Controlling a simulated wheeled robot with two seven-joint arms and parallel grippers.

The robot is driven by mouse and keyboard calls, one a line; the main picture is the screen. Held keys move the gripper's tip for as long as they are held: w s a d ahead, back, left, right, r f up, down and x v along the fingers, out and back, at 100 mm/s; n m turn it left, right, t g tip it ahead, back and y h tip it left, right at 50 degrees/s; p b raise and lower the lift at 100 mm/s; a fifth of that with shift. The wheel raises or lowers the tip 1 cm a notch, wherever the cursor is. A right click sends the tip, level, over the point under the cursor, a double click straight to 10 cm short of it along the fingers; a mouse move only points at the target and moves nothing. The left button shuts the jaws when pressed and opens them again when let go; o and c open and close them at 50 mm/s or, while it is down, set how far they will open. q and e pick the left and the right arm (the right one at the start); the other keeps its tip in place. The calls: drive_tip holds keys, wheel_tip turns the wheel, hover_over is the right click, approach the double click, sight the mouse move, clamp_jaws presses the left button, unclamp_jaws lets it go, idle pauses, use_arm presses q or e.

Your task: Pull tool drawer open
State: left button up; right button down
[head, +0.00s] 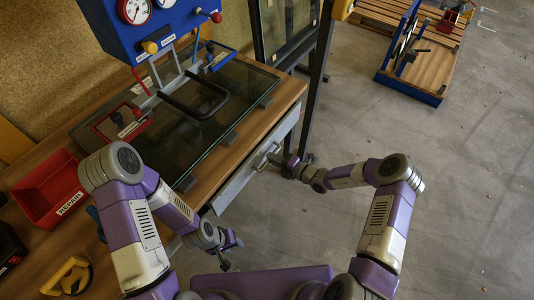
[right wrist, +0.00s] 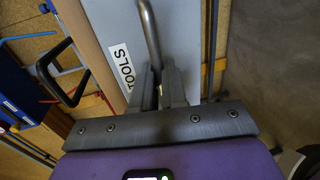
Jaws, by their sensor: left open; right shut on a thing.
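The tool drawer's grey front (head: 238,182) runs along the bench's front side, below the wooden top. I cannot tell whether it stands out from the bench. In the right wrist view, the drawer front (right wrist: 108,28) carries a white TOOLS label, and its metal bar handle (right wrist: 149,35) runs down between my right fingers. My right gripper (head: 276,160) is at the drawer front and shut on the handle; its fingers also show in the right wrist view (right wrist: 166,88). My left gripper (head: 232,254) is open and empty, low in front of the bench, apart from the drawer.
The bench top bears a glass pane (head: 225,110) with a black frame handle, a red REPAIR bin (head: 50,188) and a blue gauge box (head: 125,25). A dark post (head: 318,75) stands near the drawer's far end. Floor (head: 460,190) to the right is clear.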

drive_tip(key=f+p+v, duration=0.2)
drive_tip(key=v, duration=0.9)
drive_tip(key=f+p+v, duration=0.1)
drive_tip(key=f+v, duration=0.1)
drive_tip(key=v, duration=1)
drive_tip(key=shift+s+d+f+p, duration=0.3)
drive_tip(key=shift+s+p, duration=0.05)
drive_tip(key=c, duration=1.2)
unclamp_jaws()
drive_tip(key=p+v, duration=0.1)
drive_tip(key=v, duration=0.6)
drive_tip(key=shift+s+d, duration=0.2)
drive_tip(key=shift+s, duration=0.1)
